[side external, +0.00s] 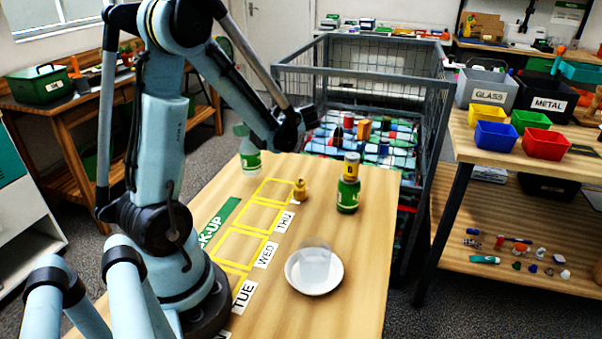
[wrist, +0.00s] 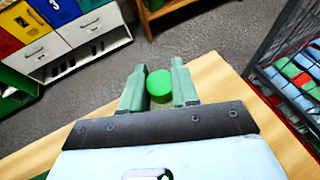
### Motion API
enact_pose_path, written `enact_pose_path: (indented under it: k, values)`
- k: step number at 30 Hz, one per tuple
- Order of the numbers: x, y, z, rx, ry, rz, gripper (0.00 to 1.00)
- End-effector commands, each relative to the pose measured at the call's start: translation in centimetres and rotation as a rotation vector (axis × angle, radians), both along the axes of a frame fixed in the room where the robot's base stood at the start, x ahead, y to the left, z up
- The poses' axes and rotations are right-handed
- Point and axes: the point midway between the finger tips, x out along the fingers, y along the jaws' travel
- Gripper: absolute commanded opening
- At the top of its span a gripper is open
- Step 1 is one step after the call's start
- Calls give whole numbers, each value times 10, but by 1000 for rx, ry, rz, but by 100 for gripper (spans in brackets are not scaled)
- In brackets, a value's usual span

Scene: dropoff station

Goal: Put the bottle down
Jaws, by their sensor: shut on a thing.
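A clear bottle with a green label (side external: 250,161) is upright near the far left edge of the wooden table, partly behind my arm in the side view. Its green cap (wrist: 160,86) shows between my fingers in the wrist view. My gripper (wrist: 159,84) is shut on the bottle; in the side view its fingers are largely hidden behind my arm. I cannot tell whether the bottle's base touches the table. The table (side external: 362,240) has yellow outlined boxes (side external: 240,248) beside TUE, WED and THU labels and a green pick-up strip.
A small amber bottle (side external: 301,191) stands by the THU box. A green jar with a yellow-topped can (side external: 348,190) stands to its right. A white plate (side external: 335,283) holds a clear cup (side external: 314,262). A wire cage (side external: 432,130) stands behind the table. The table's right front is clear.

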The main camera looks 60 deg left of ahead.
Motion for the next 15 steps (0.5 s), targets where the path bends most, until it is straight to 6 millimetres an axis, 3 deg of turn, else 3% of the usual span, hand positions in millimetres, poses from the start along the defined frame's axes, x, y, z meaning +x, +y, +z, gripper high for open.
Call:
enact_pose_path:
  k: [7,15]
  values:
    - [1,0,-28,0,0,0,0]
    - [0,-1,-36,0,0,0,0]
